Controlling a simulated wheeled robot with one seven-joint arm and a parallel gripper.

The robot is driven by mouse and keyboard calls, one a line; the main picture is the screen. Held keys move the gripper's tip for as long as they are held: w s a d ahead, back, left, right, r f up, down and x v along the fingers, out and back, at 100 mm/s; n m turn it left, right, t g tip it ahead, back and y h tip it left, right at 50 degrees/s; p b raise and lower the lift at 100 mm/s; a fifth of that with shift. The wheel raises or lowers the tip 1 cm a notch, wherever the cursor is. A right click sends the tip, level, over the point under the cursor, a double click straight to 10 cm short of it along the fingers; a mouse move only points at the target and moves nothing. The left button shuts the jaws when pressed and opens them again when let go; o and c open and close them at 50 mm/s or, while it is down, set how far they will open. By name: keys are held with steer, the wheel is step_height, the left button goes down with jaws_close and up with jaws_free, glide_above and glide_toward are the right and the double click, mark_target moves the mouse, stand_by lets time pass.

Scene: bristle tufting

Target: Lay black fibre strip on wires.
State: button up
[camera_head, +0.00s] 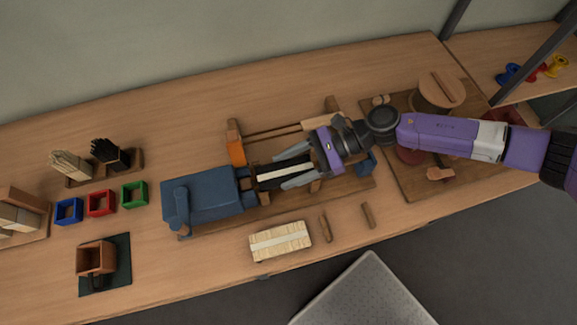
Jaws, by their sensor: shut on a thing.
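My gripper (280,173) reaches in from the right over the wooden jig, its two grey fingers pointing left. It is shut on the black fibre strip (268,185), which has a pale band (283,172) along its middle and dark fibres on both sides. The strip is over the middle of the jig, just right of the blue block (203,196) with its crank. I cannot tell whether the strip touches anything below. The wires cannot be made out beneath the strip and fingers.
A pale fibre strip (280,241) lies at the table's front edge, with two small wooden pegs (325,227) to its right. Blue, red (101,203) and green trays, bristle holders (108,154) and a brown box (96,258) stand left. A round-topped wooden stand (441,91) is behind my arm.

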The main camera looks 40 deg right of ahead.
steer(key=shift+f, duration=0.15)
steer(key=o, duration=1.4)
steer(key=shift+o, duration=0.2)
steer(key=shift+s+d, duration=0.1)
steer(key=shift+d, duration=0.3)
steer(key=shift+b+v, duration=1.2)
steer(key=shift+v, duration=2.3)
